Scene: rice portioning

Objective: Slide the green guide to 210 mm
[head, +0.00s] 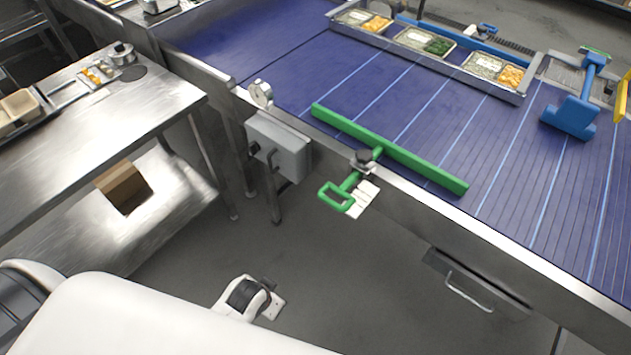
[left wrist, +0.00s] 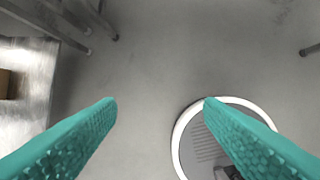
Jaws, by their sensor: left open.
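The green guide (head: 420,165) is a long bar lying across the near edge of the blue conveyor belt. Its stem passes through a dark clamp knob (head: 364,160) at the rail and ends in a green loop handle (head: 336,196) on the near side. A white scale plate (head: 362,200) lies beside the handle; its marks are too small to read. My left gripper (left wrist: 160,101) shows in the left wrist view with two teal fingers wide apart and nothing between them, over the grey floor. The guide is not in that view. My right gripper is not in view.
A steel table (head: 100,130) stands at left. Food trays (head: 425,42) line the belt's far side. The floor (head: 370,285) before the conveyor is clear.

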